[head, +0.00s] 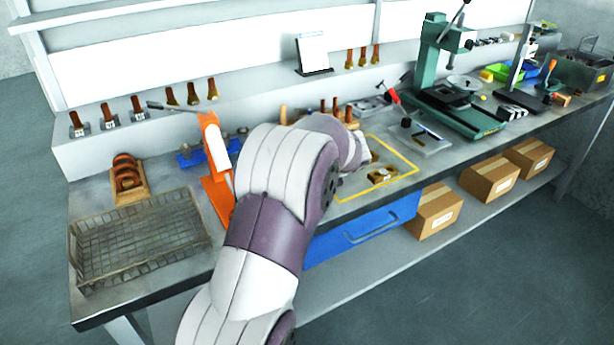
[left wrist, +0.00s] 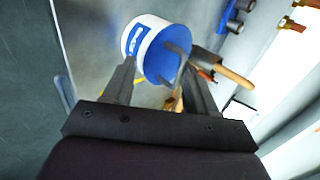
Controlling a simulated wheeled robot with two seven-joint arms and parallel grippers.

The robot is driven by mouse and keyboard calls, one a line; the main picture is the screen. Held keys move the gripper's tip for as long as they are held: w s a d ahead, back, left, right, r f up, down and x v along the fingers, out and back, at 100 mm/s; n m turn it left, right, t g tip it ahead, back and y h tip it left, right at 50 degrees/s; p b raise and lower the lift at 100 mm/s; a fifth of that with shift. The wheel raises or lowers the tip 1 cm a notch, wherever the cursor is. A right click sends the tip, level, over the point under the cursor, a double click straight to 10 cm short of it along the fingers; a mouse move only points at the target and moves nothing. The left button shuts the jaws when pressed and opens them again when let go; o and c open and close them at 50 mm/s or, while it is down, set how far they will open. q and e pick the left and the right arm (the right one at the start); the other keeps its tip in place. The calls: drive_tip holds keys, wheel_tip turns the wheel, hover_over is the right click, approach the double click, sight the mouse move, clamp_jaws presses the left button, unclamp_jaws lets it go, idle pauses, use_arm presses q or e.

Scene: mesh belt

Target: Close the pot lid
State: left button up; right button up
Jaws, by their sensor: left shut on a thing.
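A white pot (left wrist: 138,38) with a blue label shows in the left wrist view, just beyond my fingertips. Its round blue top (left wrist: 164,56), which I take to be the lid, faces my gripper. My left gripper (left wrist: 158,72) is shut on this blue lid, its two fingers set wide apart on either side. I cannot tell whether the lid is seated on the pot or apart from it. In the head view my left arm hides the gripper and the pot. My right gripper is in neither view.
A wooden-handled tool (left wrist: 234,76) lies close to the pot. In the head view, a wire basket (head: 140,240) and an orange stand (head: 218,190) are left of my arm. A yellow outlined area (head: 407,159) and a green press (head: 440,75) are to its right.

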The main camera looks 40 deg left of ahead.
use_arm(q)
drive_tip(key=v, duration=1.2)
drive_tip(key=shift+s+d+r, duration=0.1)
drive_tip(key=shift+s, duration=0.05)
drive_tip(key=s+d+f+n+h+p, duration=0.25)
drive_tip(key=s+d+f+h, duration=0.35)
drive_tip(key=d+f, duration=0.35)
drive_tip(key=s+d+n+g+h+p, duration=0.1)
drive_tip(key=s+d+p, duration=0.4)
drive_tip(key=s, duration=0.5)
drive_tip(key=shift+s+d+n+g+h+p, duration=0.3)
drive_tip(key=shift+d+n+g+h, duration=0.15)
drive_tip(key=shift+d, duration=0.65)
